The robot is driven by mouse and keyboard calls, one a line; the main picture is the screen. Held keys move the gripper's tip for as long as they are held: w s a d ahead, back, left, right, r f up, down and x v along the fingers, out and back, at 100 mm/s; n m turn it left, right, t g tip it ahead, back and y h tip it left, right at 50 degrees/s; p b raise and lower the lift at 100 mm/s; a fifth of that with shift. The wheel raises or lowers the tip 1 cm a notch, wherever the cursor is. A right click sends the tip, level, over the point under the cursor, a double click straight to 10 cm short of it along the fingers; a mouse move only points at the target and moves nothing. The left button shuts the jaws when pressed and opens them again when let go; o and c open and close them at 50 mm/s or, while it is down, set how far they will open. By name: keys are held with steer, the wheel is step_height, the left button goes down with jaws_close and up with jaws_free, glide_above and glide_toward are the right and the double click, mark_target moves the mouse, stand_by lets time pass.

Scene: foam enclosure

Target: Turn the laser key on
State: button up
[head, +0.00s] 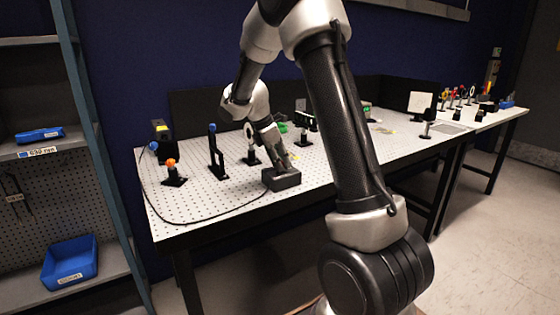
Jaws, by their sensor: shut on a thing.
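A dark grey box (284,181), which looks like the laser's control unit, sits at the near edge of the perforated optical table (205,208). A black cable runs from its left side. My gripper (283,165) points down at the top of this box, its tips at or just over its upper face. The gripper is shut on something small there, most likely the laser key. The key itself is hidden by the gripper and too small to make out, so its turn position cannot be told.
Several posts and mounts stand on the table, including an orange-topped one (173,174) and a tall blue-topped one (215,152) left of my gripper. Shelving with a blue bin (70,263) stands at the left. A second table with more optics extends back right.

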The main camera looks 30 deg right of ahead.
steer(key=m, duration=0.2)
steer(key=m+g, duration=0.1)
steer(key=m, duration=0.1)
steer(key=shift+w+g+y, duration=0.15)
steer(key=shift+g+y, duration=0.15)
steer(key=m+g, duration=0.1)
steer(key=m, duration=0.3)
steer(key=shift+w+d+y, duration=0.1)
steer(key=shift+y, duration=0.3)
steer(key=m+g+y, duration=0.1)
steer(key=m, duration=0.3)
steer(key=shift+d+m, duration=0.1)
steer(key=shift+m, duration=0.2)
steer(key=shift+r+m+y, duration=0.1)
steer(key=shift+m+y, duration=0.8)
steer(key=shift+m, duration=0.9)
steer(key=shift+c, duration=0.2)
steer(key=o, duration=1)
steer(key=shift+o, duration=0.2)
steer(key=v, duration=1.2)
steer(key=shift+w, duration=0.25)
